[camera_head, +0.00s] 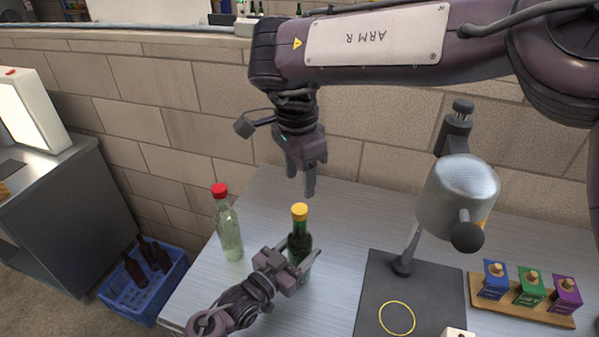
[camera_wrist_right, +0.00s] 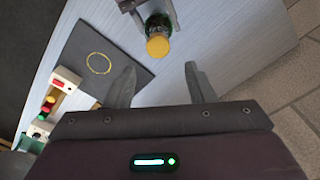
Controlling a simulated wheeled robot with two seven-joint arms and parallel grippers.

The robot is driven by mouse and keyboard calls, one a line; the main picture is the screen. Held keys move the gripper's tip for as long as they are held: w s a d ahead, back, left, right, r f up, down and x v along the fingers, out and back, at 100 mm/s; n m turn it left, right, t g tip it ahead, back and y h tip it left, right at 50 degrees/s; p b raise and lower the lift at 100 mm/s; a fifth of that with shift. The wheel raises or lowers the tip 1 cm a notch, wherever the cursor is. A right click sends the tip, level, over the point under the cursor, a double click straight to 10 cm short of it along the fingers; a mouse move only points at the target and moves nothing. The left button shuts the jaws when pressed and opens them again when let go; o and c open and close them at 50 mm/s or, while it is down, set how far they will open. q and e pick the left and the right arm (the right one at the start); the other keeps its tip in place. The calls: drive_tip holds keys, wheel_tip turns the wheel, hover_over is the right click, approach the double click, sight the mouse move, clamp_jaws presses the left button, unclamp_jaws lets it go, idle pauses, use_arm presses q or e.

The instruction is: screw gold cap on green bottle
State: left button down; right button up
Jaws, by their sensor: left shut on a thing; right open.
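The green bottle (camera_head: 299,243) stands upright on the metal table, with the gold cap (camera_head: 299,211) sitting on its mouth. How tightly the cap is seated cannot be told. My left gripper (camera_head: 297,268) is shut on the bottle's body from the left side. My right gripper (camera_head: 300,188) is open and empty, fingers pointing down, above and slightly behind the cap. In the right wrist view, the gold cap (camera_wrist_right: 158,46) and green bottle (camera_wrist_right: 157,22) lie beyond the open fingers of my right gripper (camera_wrist_right: 158,84), not between them.
A clear bottle with a red cap (camera_head: 227,229) stands left of the green bottle. A dark mat (camera_head: 375,297) with a yellow ring and a metal cup-like device (camera_head: 458,190) are to the right. Colored boxes sit on a wooden tray (camera_head: 522,308). A blue crate (camera_head: 170,281) is on the floor.

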sight(299, 208)
drive_tip(key=n, duration=0.4)
drive_tip(key=shift+s+r, duration=0.1)
drive_tip(key=shift+r, duration=0.1)
drive_tip(key=shift+f, duration=4.05)
drive_tip(key=c, duration=1)
drive_tip(key=shift+c, duration=0.2)
